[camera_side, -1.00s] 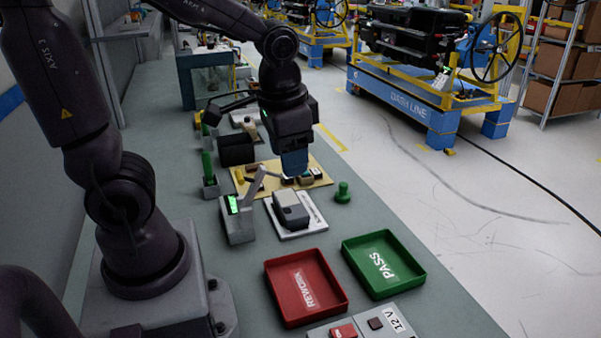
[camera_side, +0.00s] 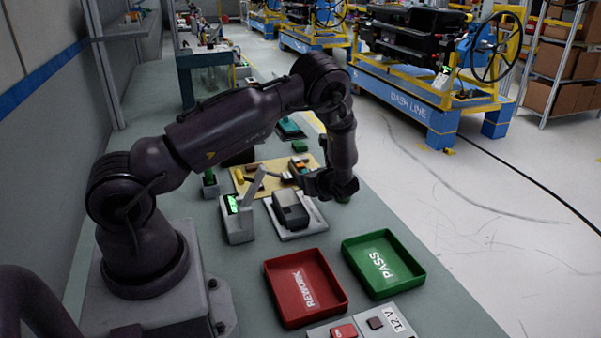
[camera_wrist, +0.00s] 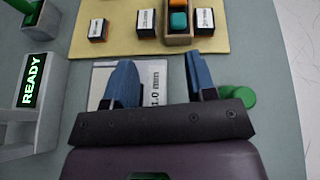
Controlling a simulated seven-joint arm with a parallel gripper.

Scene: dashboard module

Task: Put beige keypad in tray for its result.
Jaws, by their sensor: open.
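My gripper (camera_side: 322,184) hangs near the grey-and-white gauge plate (camera_side: 292,213). In the wrist view its two blue fingers (camera_wrist: 160,80) are apart with nothing between them. The plate, marked "1.0 mm" (camera_wrist: 157,92), lies below and behind the fingers. I cannot tell for sure which part is the beige keypad; small dark blocks with pale or orange tops, such as a pale-topped one (camera_wrist: 147,22), lie on the yellow mat (camera_wrist: 110,45). The red REWORK tray (camera_side: 283,275) and green PASS tray (camera_side: 360,258) show no parts inside.
A grey tester with a green READY screen (camera_wrist: 32,80) stands left of the plate. A green round knob (camera_wrist: 240,96) is close to the right finger. A tan holder (camera_wrist: 179,38) with orange and teal blocks sits on the mat. A 12 V box (camera_side: 375,325) is at the front.

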